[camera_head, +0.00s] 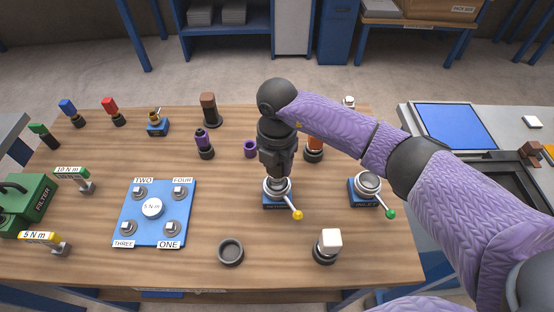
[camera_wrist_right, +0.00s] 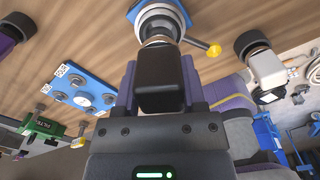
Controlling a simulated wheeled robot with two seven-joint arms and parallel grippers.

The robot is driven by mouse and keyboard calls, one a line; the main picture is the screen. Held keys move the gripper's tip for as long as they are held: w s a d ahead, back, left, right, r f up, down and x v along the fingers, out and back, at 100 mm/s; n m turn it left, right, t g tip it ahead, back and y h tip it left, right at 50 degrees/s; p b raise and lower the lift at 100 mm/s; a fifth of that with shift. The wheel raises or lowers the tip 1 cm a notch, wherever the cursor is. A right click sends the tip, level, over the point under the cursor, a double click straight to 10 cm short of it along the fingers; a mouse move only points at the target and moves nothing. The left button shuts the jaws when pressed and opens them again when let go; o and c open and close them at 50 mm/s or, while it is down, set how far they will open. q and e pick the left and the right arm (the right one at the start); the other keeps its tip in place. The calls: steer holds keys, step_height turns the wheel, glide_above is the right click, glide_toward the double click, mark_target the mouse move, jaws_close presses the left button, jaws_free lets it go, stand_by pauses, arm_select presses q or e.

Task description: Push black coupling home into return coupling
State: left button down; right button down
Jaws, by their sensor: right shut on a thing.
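The return coupling (camera_head: 269,193) is a silver ring on a blue base, with a yellow-knobbed lever (camera_head: 297,214) pointing toward the table's front. It also shows at the top of the right wrist view (camera_wrist_right: 158,18). My right gripper (camera_head: 277,165) points down directly over it, shut on the black coupling (camera_wrist_right: 161,85). The black coupling's narrower, brass-coloured end meets the silver ring; how deep it sits is hidden. In the head view my gripper mostly hides the black coupling. My left gripper is out of view.
The inlet coupling (camera_head: 368,184), with a green-knobbed lever, stands to the right. A white-topped plug (camera_head: 329,243) and a dark ring (camera_head: 230,251) stand in front. A blue numbered plate (camera_head: 154,229) lies left.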

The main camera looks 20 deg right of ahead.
mark_target(277, 173)
steer(key=shift+f+b, duration=1.05)
steer(key=shift+f, duration=0.7)
steer(key=shift+c, duration=0.4)
jaws_free()
step_height(277, 173, up, 10)
steer(key=p, duration=0.2)
steer(key=shift+p, duration=0.35)
steer(key=shift+f, duration=0.1)
